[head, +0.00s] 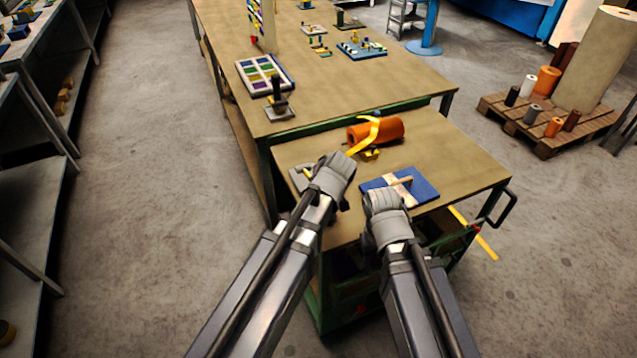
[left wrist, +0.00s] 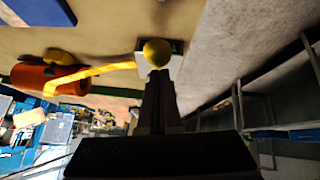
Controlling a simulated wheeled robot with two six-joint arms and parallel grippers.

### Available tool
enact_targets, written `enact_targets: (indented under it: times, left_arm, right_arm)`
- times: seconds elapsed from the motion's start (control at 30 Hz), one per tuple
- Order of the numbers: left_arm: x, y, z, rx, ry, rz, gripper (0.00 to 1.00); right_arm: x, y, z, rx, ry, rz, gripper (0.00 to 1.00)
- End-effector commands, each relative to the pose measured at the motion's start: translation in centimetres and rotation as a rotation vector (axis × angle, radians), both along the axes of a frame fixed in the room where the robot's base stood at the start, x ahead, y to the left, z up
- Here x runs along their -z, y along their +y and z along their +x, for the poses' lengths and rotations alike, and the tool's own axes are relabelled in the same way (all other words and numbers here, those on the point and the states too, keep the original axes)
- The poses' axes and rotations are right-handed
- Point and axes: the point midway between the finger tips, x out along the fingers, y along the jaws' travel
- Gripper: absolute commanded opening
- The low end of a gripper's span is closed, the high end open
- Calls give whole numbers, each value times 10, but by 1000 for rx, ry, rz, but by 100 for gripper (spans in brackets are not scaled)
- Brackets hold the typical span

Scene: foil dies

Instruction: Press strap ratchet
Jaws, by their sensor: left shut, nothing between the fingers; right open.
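A yellow strap (head: 362,139) crosses an orange roll (head: 385,131) on the small cart top. In the left wrist view the strap (left wrist: 95,73) runs from the roll (left wrist: 35,79) towards a yellow ball knob (left wrist: 157,52) by a small pale block (left wrist: 174,64). A yellow part (head: 370,155) lies beside the roll; I cannot tell which piece is the ratchet. My left gripper (left wrist: 159,78) is shut and empty, its tips at the knob in the picture; contact is unclear. My right gripper (head: 384,198) is open at the near edge of a blue board (head: 424,188).
The board carries a pale piece with a wooden handle (head: 403,180). A yellow strip (head: 478,236) sticks out past the cart's right side. A larger bench (head: 335,85) with trays and small parts stands behind. A pallet (head: 550,135) of rolls stands at the right.

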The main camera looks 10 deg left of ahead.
Motion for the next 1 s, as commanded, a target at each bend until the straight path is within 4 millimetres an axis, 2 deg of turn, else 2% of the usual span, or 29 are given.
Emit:
enact_targets:
  times: [0.03, 0.37, 0.53, 0.67, 0.87, 1.0]
  left_arm:
    - [7, -4, -9, -4, 25, -16, 0]
    - [7, -4, -9, -1, 25, -16, 0]
    - [0, -1, -8, 0, 23, -14, 0]
    - [-12, 5, -3, 0, 17, -11, 0]
    - [-43, 22, 9, 3, -1, 0, 0]
    - [-65, 9, -15, 8, -2, 1, 0]
  right_arm:
    - [3, 0, 0, 0, 0, 0, 50]
    - [3, 0, 0, 0, 0, 0, 50]
    - [-3, 0, 0, 0, 0, 0, 50]
    - [-15, 0, 0, 0, 0, 0, 50]
    - [-42, 0, 0, 0, 0, 0, 50]
    - [-65, 0, 0, -1, 0, 0, 50]
